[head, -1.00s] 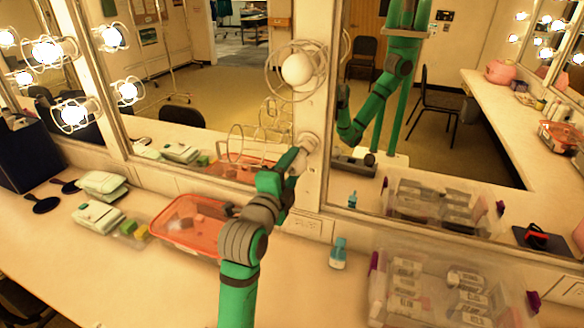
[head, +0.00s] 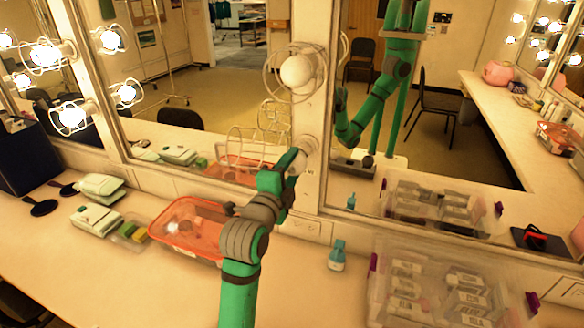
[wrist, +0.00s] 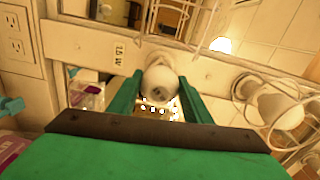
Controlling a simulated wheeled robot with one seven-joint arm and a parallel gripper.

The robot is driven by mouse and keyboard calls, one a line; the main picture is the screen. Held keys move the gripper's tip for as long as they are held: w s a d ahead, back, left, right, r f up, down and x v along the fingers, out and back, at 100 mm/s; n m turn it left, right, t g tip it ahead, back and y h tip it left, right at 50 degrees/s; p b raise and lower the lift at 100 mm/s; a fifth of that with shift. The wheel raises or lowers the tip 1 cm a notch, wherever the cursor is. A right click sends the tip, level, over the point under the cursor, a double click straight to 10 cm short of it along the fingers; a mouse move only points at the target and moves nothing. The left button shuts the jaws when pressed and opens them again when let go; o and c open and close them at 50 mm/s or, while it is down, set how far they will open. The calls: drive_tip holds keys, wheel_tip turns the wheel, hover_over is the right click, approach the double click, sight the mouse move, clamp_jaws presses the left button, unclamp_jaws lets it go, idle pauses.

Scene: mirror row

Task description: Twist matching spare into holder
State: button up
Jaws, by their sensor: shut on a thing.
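My gripper (head: 296,158) is at the lower holder (head: 308,143) on the white post between the mirrors. In the wrist view, my gripper's green fingers (wrist: 160,95) are shut on a pale round bulb (wrist: 160,80), one finger on each side. The bulb's far end is against or very near the post, and I cannot tell how deep it sits in the holder. A small printed label (wrist: 118,52) is on the post beside it. A wire cage (head: 250,148) stands swung out left of the holder.
An unlit bulb (head: 297,70) in a wire cage is above on the same post. An orange bin (head: 190,245), a blue bottle (head: 337,257) and a clear box of packages (head: 375,290) stand on the counter. Lit bulbs (head: 72,116) line the left post.

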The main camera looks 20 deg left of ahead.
drive_tip(key=shift+w, duration=0.3)
idle(0.4)
drive_tip(key=m, duration=0.4)
drive_tip(key=shift+m, duration=0.4)
drive_tip(key=shift+r, duration=0.1)
drive_tip(key=m, duration=0.3)
drive_tip(key=shift+m, duration=0.9)
